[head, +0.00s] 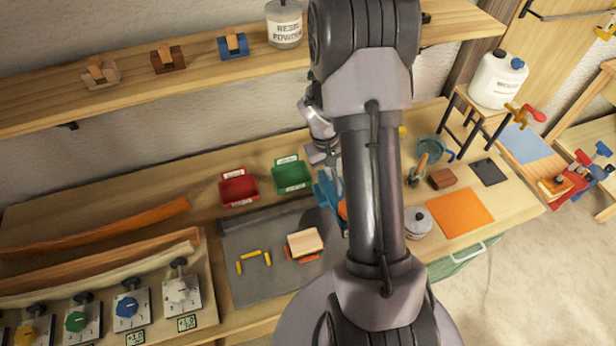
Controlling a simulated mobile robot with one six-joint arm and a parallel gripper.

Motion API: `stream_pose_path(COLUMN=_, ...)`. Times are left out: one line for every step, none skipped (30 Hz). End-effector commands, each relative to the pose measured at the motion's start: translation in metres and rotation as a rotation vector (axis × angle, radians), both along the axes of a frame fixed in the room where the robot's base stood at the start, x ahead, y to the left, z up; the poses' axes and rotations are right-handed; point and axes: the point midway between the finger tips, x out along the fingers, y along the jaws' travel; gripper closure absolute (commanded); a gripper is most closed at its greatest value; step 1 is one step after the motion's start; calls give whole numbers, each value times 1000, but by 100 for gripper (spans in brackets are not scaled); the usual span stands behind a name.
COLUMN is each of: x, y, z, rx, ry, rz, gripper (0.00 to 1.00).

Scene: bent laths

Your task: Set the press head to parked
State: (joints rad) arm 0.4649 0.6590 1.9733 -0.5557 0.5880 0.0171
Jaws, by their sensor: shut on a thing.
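A blue press (327,190) stands on the bench just right of the green bin. My arm covers its right side, and an orange part (342,209) shows at its lower right. My gripper (328,160) points down at the top of the press, partly hidden behind my arm. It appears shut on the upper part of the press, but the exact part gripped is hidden. I cannot tell the position of the press head from this view.
Red (238,188) and green bins (291,177) stand left of the press. A wooden block (304,242) and several yellow pieces lie on the grey mat (262,285). Dials (180,290) and bent laths (100,226) fill the left. A shelf (200,72) runs above; a lidded pot (418,222) stands right.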

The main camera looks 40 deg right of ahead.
Motion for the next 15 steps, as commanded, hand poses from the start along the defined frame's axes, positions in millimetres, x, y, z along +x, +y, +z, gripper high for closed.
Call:
stream_pose_path(x=-3, y=-12, z=1, rx=-1, ry=-2, rz=-5, gripper=100)
stream_pose_path(x=-5, y=-18, z=1, rx=-2, ry=-2, rz=-4, gripper=100)
stream_pose_path(x=-7, y=-26, z=2, rx=-2, ry=-2, rz=-4, gripper=100)
stream_pose_path(x=-8, y=-32, z=2, rx=-2, ry=-2, rz=-4, gripper=100)
stream_pose_path(x=-10, y=-37, z=2, rx=-2, ry=-2, rz=-4, gripper=100)
stream_pose_path(x=-12, y=-43, z=2, rx=-2, ry=-2, rz=-3, gripper=100)
stream_pose_path(x=-13, y=-47, z=2, rx=-2, ry=-2, rz=-3, gripper=100)
stream_pose_path(x=-14, y=-51, z=2, rx=-2, ry=-2, rz=-2, gripper=100)
stream_pose_path(x=-15, y=-55, z=1, rx=-2, ry=-2, rz=-2, gripper=100)
stream_pose_path(x=-16, y=-58, z=1, rx=-2, ry=-2, rz=-2, gripper=100)
stream_pose_path(x=-17, y=-60, z=1, rx=-2, ry=-2, rz=-1, gripper=100)
stream_pose_path(x=-17, y=-63, z=1, rx=-1, ry=-2, rz=0, gripper=100)
stream_pose_path(x=-18, y=-64, z=1, rx=-1, ry=-2, rz=0, gripper=100)
stream_pose_path(x=-18, y=-65, z=1, rx=-2, ry=-3, rz=1, gripper=100)
stream_pose_path(x=-18, y=-67, z=1, rx=-2, ry=-3, rz=1, gripper=100)
